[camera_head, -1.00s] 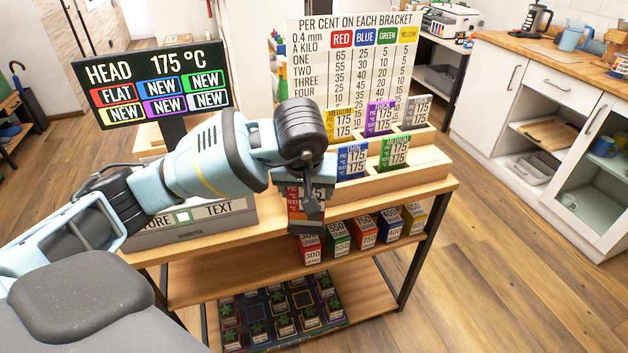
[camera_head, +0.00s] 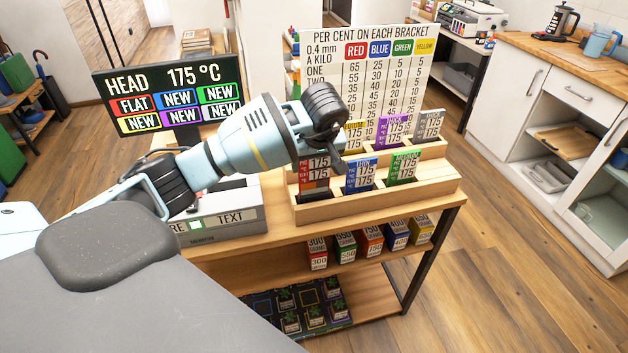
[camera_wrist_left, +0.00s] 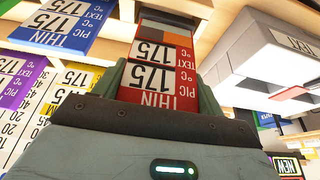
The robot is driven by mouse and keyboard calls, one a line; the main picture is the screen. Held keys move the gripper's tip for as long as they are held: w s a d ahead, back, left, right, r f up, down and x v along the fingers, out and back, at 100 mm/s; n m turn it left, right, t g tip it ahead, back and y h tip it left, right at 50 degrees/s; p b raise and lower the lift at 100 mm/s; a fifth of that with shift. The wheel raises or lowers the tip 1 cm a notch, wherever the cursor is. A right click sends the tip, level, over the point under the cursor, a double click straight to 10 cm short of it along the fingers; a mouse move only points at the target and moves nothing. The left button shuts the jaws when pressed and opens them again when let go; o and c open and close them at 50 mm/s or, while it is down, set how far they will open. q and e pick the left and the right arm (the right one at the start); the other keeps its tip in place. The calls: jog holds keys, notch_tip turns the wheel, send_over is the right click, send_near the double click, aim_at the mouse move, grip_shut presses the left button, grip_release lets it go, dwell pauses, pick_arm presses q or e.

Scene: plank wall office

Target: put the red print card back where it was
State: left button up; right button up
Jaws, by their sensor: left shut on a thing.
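My left gripper (camera_head: 318,160) is shut on the red print card (camera_head: 315,181) and holds it upright at the left end of the front row of the wooden card rack (camera_head: 391,200). The card's lower edge is close to the dark slot there; I cannot tell whether it is inside. In the left wrist view the red card (camera_wrist_left: 157,97) sits between the fingers (camera_wrist_left: 160,95), its lettering upside down. The blue card (camera_head: 360,174) and green card (camera_head: 404,167) stand to its right in the front row. My right gripper is not in view.
Behind stand a purple card (camera_head: 392,130), a grey card (camera_head: 428,124) and a partly hidden yellow card (camera_head: 354,133). The percentage board (camera_head: 407,52) rises behind the rack. A grey device (camera_head: 222,222) and a screen (camera_head: 170,97) are at left. Small boxes (camera_head: 372,241) fill the shelf below.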

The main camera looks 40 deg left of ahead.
aim_at(315, 170)
pick_arm(q)
jog(key=shift+f, duration=2.25)
jog(key=shift+f, duration=0.2)
jog(key=o, duration=1.4)
jog(key=shift+r, duration=0.15)
jog(key=shift+d+r, duration=0.1)
jog(key=shift+r, duration=0.2)
jog(key=v, duration=1.1)
jog(key=shift+s+d+r+p, duration=0.1)
jog(key=shift+s+r+p, duration=0.1)
jog(key=shift+p, duration=0.15)
